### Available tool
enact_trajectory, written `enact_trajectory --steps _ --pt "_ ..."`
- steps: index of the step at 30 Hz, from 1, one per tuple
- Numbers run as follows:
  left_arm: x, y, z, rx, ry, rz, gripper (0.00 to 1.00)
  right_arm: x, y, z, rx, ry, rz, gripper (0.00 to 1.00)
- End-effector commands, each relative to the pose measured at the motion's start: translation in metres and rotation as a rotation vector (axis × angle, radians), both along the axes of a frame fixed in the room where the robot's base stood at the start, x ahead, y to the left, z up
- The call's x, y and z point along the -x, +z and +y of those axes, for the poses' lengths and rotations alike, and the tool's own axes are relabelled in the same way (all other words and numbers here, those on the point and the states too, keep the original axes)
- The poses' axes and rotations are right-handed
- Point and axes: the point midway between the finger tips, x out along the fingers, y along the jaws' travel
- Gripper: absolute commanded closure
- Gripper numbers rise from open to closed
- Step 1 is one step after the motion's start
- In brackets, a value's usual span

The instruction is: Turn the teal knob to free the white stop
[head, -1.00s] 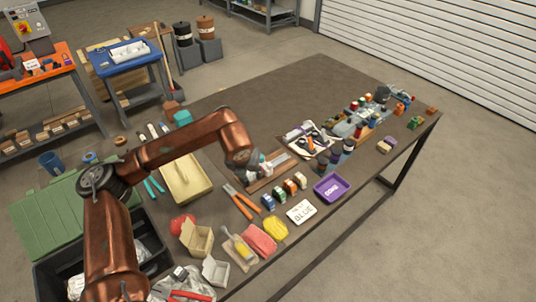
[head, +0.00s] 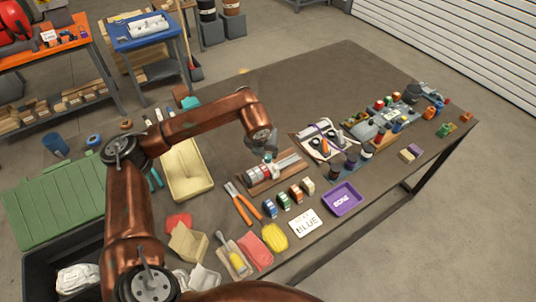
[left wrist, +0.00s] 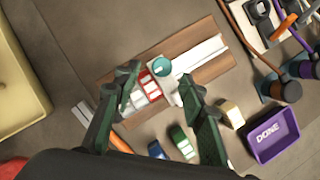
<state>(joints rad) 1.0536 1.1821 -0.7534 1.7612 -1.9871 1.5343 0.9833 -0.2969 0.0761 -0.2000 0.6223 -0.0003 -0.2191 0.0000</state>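The teal knob (left wrist: 161,66) shows in the left wrist view, on a wooden base (left wrist: 213,72) with a pale rail (left wrist: 203,54). A white piece that looks like the stop (left wrist: 178,86) is beside the knob, partly hidden by a finger. Red-and-white blocks (left wrist: 148,88) sit on the rail to its left. My left gripper (left wrist: 159,76) is open, with its dark green fingers on either side of the knob and blocks in the picture. I cannot tell whether it touches them. In the head view the left gripper (head: 265,148) hangs over the fixture. The right gripper is not seen.
The far tabletop is clear.

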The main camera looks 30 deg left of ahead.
Motion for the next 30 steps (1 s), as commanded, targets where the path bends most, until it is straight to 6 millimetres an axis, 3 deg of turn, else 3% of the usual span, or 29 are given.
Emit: enact_trajectory --steps 3,6,19,30 --pt "-0.008 -0.020 -0.001 0.000 -0.004 0.002 0.62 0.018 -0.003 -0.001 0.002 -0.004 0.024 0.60" --pt "-0.012 -0.031 0.000 0.000 -0.004 0.003 0.62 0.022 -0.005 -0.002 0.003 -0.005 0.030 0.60" --pt "-0.016 -0.040 0.004 0.000 -0.001 0.000 0.62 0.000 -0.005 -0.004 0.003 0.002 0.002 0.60" --pt "-0.016 -0.040 0.004 0.000 0.000 0.000 0.87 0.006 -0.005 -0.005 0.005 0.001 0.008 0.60"
